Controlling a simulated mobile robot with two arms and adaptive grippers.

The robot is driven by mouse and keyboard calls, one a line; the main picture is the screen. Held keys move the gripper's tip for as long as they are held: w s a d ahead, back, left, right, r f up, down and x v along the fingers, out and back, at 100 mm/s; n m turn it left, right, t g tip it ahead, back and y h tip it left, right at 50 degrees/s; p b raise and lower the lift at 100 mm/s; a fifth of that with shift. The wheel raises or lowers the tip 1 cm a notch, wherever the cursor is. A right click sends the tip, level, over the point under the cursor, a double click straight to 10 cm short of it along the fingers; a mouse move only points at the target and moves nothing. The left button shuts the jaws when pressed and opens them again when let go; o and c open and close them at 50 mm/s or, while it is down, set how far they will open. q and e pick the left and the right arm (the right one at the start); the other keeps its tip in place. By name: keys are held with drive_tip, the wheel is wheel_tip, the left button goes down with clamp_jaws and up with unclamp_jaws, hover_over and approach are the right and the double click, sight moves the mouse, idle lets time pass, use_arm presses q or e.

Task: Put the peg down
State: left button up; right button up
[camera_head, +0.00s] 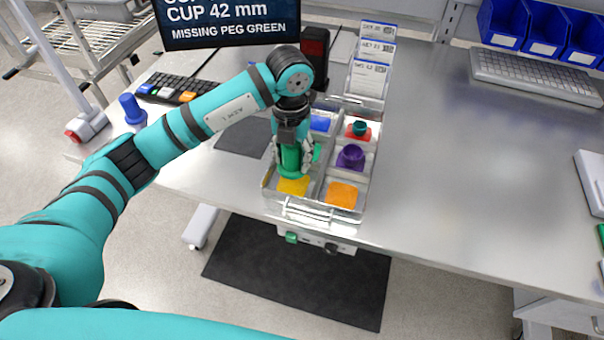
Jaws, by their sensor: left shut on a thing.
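My left gripper (293,158) reaches down into the left column of a clear compartment tray (316,212). It is shut on a green peg (291,162), which is upright between the fingers. The peg's lower end is close above or on the tray floor; I cannot tell if it touches. A bit of green (317,152) shows just right of the fingers. A yellow pad (293,186) lies in the compartment in front, and a blue pad (320,122) behind. A screen (230,22) reads "CUP 42 mm" and "MISSING PEG GREEN". My right gripper is not in view.
The tray's right column holds a teal cup (360,128) on red, a purple cup (350,157) and an orange pad (341,195). Cards (370,78) stand behind it. A blue peg-like piece (132,109) stands at left. The table (470,170) is clear to the right.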

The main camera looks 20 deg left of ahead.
sight(293, 183)
use_arm(q)
wheel_tip(293, 183, down, 2)
drive_tip(key=shift+a+f, duration=0.1)
drive_tip(key=shift+a, duration=0.05)
drive_tip(key=f, duration=0.1)
drive_tip(key=f+p, duration=0.1)
drive_tip(key=f, duration=0.1)
drive_tip(key=shift+d+f, duration=0.25)
drive_tip(key=shift+a+f, duration=0.1)
drive_tip(key=shift+f, duration=0.25)
drive_tip(key=o, duration=1.2)
drive_tip(key=shift+r, duration=0.3)
wheel_tip(293, 183, up, 11)
drive_tip(key=b, duration=0.3)
drive_tip(key=shift+f, duration=0.2)
drive_tip(key=shift+r, duration=0.6)
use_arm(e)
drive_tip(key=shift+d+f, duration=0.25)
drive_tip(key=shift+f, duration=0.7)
